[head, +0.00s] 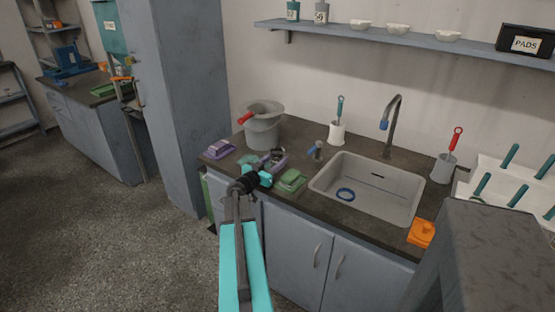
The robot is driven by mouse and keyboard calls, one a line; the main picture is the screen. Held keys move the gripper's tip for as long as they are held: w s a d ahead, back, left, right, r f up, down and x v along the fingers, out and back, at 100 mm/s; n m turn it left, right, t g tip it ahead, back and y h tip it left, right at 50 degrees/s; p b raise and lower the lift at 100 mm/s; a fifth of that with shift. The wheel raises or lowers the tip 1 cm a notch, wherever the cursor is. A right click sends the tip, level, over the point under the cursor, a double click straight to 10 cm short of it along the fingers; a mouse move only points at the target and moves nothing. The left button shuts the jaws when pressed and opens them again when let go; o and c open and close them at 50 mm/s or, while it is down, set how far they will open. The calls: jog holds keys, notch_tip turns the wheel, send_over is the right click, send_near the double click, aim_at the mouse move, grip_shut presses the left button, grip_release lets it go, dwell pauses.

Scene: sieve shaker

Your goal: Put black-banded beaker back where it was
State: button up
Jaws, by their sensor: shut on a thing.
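My gripper (273,163) is over the left front part of the dark counter, at the end of my black and turquoise arm. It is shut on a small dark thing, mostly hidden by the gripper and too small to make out. I cannot tell from this view whether it is the black-banded beaker. No other beaker with a black band can be made out on the counter (330,158) or the shelf (400,37).
A grey bucket (263,133) with a red-handled tool stands behind the gripper. A purple item (218,149) lies left, a green one (291,181) right. A tap (391,125) and white rack (490,170) stand further right.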

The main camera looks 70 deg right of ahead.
jog(key=shift+f, duration=0.1)
jog(key=o, duration=1.2)
jog(key=shift+b+v, duration=0.45)
jog(key=shift+v, duration=5.55)
